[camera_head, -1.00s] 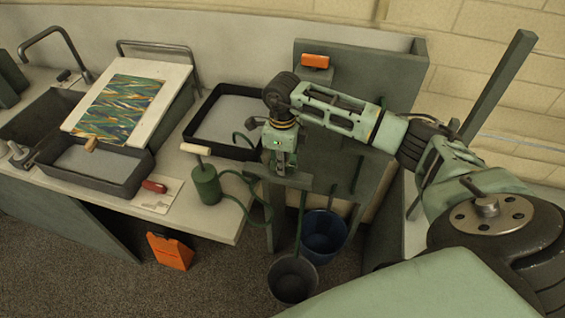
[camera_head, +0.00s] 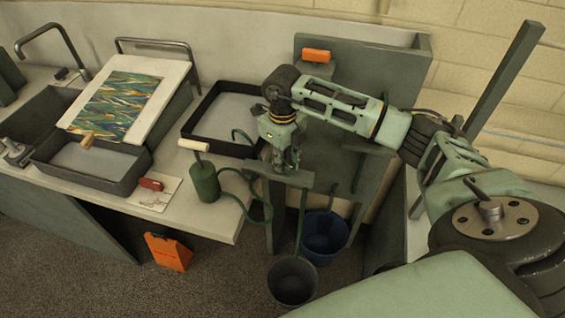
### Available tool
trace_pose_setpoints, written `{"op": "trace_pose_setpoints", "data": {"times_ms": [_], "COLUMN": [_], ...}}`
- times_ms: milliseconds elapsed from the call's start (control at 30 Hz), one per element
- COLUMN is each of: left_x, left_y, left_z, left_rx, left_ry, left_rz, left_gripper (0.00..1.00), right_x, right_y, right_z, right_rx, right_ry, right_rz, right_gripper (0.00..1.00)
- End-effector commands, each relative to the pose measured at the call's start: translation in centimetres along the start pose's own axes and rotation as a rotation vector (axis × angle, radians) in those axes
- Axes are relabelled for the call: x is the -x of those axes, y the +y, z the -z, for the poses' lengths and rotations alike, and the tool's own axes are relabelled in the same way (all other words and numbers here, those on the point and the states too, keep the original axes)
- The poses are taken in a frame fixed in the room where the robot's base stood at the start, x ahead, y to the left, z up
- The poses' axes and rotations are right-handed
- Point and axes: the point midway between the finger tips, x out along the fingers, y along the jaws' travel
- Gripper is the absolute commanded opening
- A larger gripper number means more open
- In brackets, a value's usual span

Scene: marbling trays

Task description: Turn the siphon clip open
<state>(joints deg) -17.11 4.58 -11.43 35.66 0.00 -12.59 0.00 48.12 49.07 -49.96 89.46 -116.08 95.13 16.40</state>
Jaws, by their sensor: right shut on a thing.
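My right gripper (camera_head: 287,166) points down at the green ledge (camera_head: 297,179) beside the right-hand tray. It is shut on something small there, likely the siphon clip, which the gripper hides. A green siphon hose (camera_head: 301,220) runs from the ledge down to the dark bucket (camera_head: 292,281). A green hand pump (camera_head: 205,182) with a pale handle stands on the counter, its hose looping toward the ledge. Another hose end hooks over the rim of the black tray (camera_head: 188,131). My left gripper is not in view.
A second black tray (camera_head: 104,186) sits at the left before a slanted board (camera_head: 168,72) with a marbled sheet. A red-handled tool (camera_head: 151,184) lies near the counter's front edge. A blue bucket (camera_head: 338,243) stands below the ledge. An orange sign (camera_head: 168,252) stands on the floor.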

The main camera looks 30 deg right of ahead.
Motion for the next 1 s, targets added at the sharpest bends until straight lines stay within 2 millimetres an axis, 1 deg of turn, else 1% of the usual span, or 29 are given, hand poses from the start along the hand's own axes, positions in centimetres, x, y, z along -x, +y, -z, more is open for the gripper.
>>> {"op": "trace_pose_setpoints", "data": {"times_ms": [33,400,800,1000], "left_x": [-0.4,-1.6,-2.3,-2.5], "left_y": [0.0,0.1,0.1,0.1], "left_z": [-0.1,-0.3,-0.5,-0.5], "left_rx": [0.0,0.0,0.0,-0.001], "left_ry": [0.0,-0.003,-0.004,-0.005], "left_rz": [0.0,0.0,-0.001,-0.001], "left_gripper": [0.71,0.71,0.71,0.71], "right_x": [-0.1,0.0,0.1,0.2], "right_y": [-0.1,-0.1,-0.1,-0.1], "right_z": [-0.1,-0.1,-0.1,-0.1], "right_rx": [-0.044,-0.396,-0.768,-0.922], "right_ry": [-0.002,-0.003,-0.004,-0.005], "right_rz": [0.002,0.002,0.0,-0.001], "right_gripper": [0.0,0.0,0.0,0.0]}}
